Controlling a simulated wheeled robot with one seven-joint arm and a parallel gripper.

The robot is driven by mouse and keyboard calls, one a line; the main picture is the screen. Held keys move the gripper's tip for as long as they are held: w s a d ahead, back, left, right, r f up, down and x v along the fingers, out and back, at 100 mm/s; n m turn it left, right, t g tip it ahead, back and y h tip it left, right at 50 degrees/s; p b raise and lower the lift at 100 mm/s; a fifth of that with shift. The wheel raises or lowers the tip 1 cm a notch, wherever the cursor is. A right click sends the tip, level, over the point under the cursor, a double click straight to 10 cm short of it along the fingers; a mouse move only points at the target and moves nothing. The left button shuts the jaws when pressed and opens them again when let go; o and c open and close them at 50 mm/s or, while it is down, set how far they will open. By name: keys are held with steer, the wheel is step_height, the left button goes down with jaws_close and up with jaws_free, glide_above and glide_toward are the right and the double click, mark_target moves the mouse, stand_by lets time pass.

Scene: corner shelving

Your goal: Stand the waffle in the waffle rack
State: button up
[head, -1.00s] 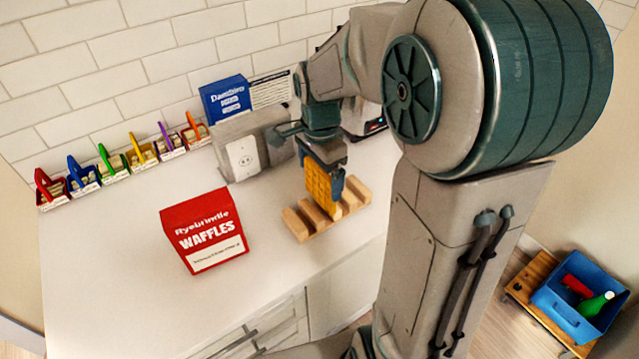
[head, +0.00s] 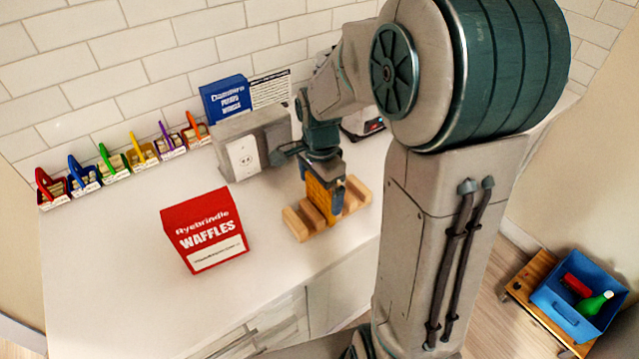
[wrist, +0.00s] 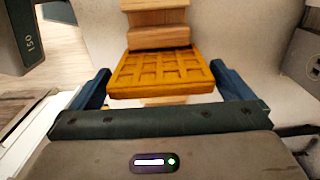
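The golden waffle (head: 317,195) is upright at the wooden waffle rack (head: 353,197), its lower edge down among the slats. I cannot tell whether it rests on the rack's bottom. My gripper (head: 325,190) points down from above, and its fingers hold the waffle by its two side edges. In the wrist view the waffle (wrist: 163,75) sits between the two blue fingers of my gripper (wrist: 165,85), with little or no gap at either side. A wooden slat of the rack (wrist: 158,38) shows beyond the waffle.
A red waffle box (head: 205,232) stands left of the rack. A grey toaster (head: 240,150) stands behind, with a blue box (head: 226,98) at the wall. Several small coloured-handled holders line the back left. The counter front is clear. A blue bin (head: 580,295) is at lower right.

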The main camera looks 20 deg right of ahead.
step_height(320, 180, up, 12)
steer(key=s+f+n+t, duration=0.2)
steer(key=s+n+t, duration=0.1)
steer(key=s+n, duration=1.1)
steer(key=shift+s+f+n, duration=0.2)
steer(key=shift+f+n, duration=0.1)
steer(key=shift+f, duration=0.05)
